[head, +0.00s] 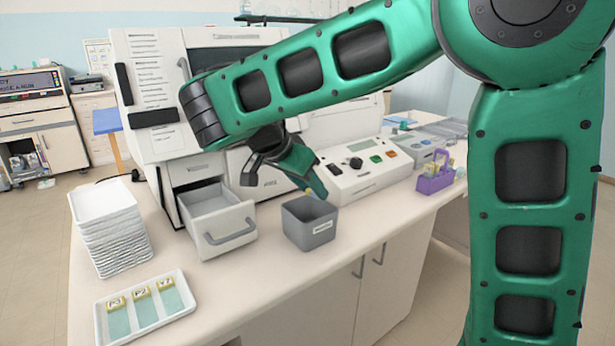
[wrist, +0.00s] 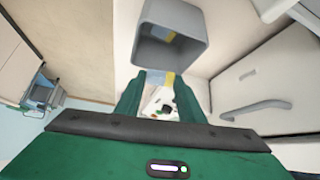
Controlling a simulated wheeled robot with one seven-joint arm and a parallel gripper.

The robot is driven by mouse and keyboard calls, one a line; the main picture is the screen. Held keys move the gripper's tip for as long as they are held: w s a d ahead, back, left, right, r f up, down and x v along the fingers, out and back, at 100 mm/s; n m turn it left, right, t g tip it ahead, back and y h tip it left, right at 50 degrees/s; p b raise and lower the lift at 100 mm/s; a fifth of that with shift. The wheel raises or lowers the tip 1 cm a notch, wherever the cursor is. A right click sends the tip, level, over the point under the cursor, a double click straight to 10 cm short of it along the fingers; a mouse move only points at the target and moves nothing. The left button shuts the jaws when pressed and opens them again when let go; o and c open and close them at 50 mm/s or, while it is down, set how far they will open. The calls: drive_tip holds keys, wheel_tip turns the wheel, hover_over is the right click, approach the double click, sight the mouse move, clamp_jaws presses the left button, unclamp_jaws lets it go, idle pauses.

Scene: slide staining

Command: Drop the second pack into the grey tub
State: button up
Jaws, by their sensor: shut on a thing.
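The grey tub (head: 309,228) stands on the bench near its front edge, with a white label on its front. In the wrist view the tub (wrist: 198,56) opens beyond my fingertips, and a small yellow patch shows inside it. My gripper (head: 314,191) points down just above the tub. The tub's floor is hidden there.
An open drawer (head: 222,222) with a grey handle stands left of the tub. A white control box (head: 352,182) is behind right, and a purple rack (head: 436,184) further right. A slide tray (head: 180,316) and stacked white trays (head: 118,254) occupy the left bench.

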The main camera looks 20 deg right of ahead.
drive_tip(key=shift+s+f, duration=0.1)
drive_tip(key=shift+f, duration=1)
drive_tip(key=o, duration=1.2)
drive_tip(key=v, duration=1)
drive_tip(key=shift+a, duration=0.15)
drive_tip(key=shift+s+r, duration=0.1)
drive_tip(key=shift+r, duration=0.15)
